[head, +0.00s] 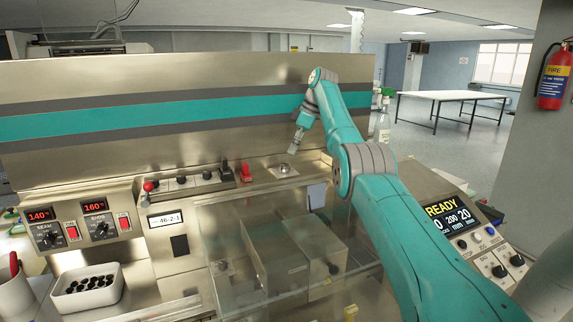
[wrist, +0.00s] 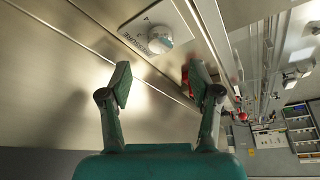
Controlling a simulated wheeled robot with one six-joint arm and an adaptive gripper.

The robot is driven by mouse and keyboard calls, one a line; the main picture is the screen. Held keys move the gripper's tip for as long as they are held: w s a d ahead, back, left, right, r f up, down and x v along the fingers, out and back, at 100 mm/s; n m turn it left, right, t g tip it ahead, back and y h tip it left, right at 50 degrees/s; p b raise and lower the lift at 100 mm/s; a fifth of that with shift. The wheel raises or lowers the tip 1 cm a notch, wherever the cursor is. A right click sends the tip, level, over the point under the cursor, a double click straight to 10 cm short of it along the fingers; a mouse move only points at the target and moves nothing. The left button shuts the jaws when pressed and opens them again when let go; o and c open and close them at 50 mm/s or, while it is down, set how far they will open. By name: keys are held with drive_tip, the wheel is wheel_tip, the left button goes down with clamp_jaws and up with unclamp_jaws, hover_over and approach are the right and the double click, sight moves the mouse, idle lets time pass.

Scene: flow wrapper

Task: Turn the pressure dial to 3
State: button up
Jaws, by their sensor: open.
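The pressure dial (head: 284,169) is a small round knob on a light square plate on the machine's steel ledge. In the wrist view the dial (wrist: 162,34) is a pale knob on a plate lettered PRESSURE, at the top. Its pointer setting is too small to read. My gripper (head: 293,151) hangs above and slightly right of the dial in the head view. In the wrist view my gripper (wrist: 160,84) has its two fingers spread, with nothing between them. The dial lies beyond the fingertips, apart from them.
A red switch (head: 246,172) stands left of the dial, and a row of black knobs (head: 182,180) lies further left. A clear guard (head: 290,245) covers the machine below. A steel back panel (head: 150,150) rises behind the ledge. A READY display (head: 447,214) is at right.

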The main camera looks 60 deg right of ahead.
sight(285, 165)
drive_tip(key=x, duration=0.7)
drive_tip(key=shift+f, duration=0.15)
drive_tip(key=c, duration=1.1)
